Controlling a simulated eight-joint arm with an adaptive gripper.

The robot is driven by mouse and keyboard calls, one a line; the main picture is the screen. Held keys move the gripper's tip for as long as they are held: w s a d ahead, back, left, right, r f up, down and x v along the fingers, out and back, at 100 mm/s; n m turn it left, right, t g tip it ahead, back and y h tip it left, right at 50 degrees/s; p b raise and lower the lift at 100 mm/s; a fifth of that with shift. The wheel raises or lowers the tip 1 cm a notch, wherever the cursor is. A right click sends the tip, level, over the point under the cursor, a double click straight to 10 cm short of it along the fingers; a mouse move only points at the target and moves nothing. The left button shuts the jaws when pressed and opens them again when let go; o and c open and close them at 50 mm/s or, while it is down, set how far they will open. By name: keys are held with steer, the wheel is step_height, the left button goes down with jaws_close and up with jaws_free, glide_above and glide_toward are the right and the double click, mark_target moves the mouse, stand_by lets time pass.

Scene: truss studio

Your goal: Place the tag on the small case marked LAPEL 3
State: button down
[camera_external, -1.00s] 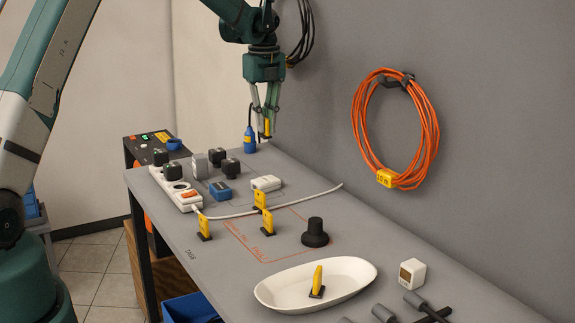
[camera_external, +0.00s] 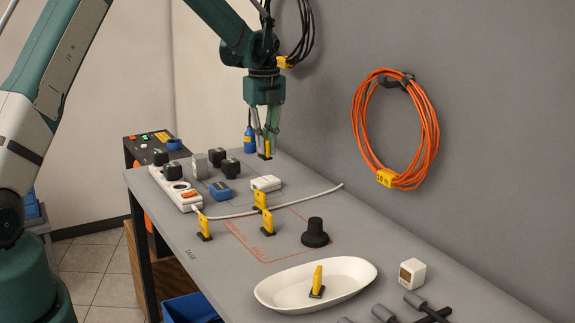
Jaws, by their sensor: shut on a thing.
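My gripper (camera_external: 266,152) is shut on a yellow tag (camera_external: 267,148) with a dark foot, held upright near the table's far end. The foot is at or just above the tabletop; I cannot tell if it touches. Nearer the camera, a white case (camera_external: 265,183) and a blue case (camera_external: 221,191) lie on the table. Their markings are too small to read, so I cannot tell which thing is marked LAPEL 3.
Other yellow tags stand on the table (camera_external: 190,243), one of them in a white dish (camera_external: 358,273). A power strip (camera_external: 176,189) with dark plugs lines the left edge. A black knob (camera_external: 315,233) stands mid-table. Orange cable (camera_external: 432,135) hangs on the wall.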

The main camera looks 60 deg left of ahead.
mark_target(265, 156)
steer(key=shift+f, duration=1.45)
steer(key=shift+f, duration=0.1)
steer(key=shift+f, duration=1.75)
steer(key=shift+f, duration=0.2)
steer(key=c, duration=2.6)
jaws_free()
steer(key=shift+r, duration=0.25)
step_height(265, 156, up, 12)
steer(key=shift+f, duration=0.1)
